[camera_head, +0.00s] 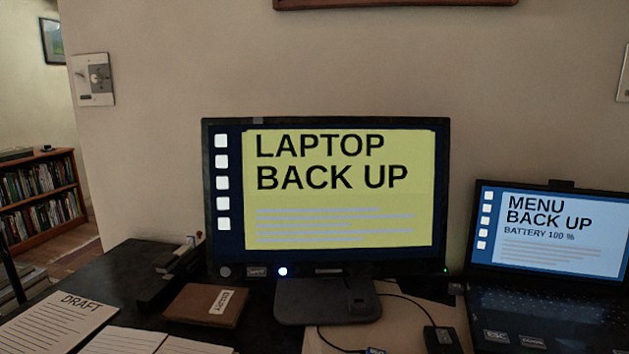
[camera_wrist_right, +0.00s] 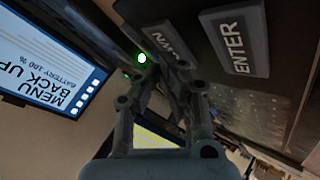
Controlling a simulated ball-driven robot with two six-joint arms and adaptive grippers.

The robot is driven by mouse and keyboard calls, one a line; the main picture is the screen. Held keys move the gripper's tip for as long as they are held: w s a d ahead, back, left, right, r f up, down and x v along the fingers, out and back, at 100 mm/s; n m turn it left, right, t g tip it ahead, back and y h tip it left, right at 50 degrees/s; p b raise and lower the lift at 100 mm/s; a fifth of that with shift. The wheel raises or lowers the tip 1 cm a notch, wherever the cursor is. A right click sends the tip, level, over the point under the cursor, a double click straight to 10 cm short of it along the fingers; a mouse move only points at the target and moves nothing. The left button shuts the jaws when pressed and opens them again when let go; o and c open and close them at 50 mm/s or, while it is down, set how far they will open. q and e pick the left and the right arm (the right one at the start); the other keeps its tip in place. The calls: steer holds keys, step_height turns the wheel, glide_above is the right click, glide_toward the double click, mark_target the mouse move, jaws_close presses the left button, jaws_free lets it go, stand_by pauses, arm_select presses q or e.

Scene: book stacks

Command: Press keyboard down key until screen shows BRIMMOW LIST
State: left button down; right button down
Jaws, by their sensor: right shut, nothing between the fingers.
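A black monitor (camera_head: 325,200) shows a yellow page reading LAPTOP BACK UP. A laptop screen (camera_head: 549,230) at the right reads MENU BACK UP, BATTERY 100 %; it also shows rotated in the right wrist view (camera_wrist_right: 55,65). The laptop keyboard (camera_head: 560,312) lies below it. In the right wrist view are a grey ENTER key (camera_wrist_right: 236,42) and a key whose label ends in OWN (camera_wrist_right: 172,40), the rest hidden. My right gripper (camera_wrist_right: 165,68) is shut and empty, its tips close to the OWN key; I cannot tell if they touch. My left gripper is out of view.
On the dark desk (camera_head: 135,275) lie a DRAFT sheet (camera_head: 62,318), a brown book (camera_head: 208,304) and a small black box (camera_head: 442,338) with a cable. The monitor stand (camera_head: 300,300) is in the middle. A bookcase (camera_head: 45,205) stands far left.

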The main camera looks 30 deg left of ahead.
steer(key=shift+f, duration=0.1)
stand_by(0.6)
steer(key=shift+r+p, duration=0.5)
steer(key=shift+r, duration=0.05)
step_height(320, 180, up, 6)
steer(key=p, duration=0.5)
steer(key=shift+s, duration=0.2)
stand_by(0.4)
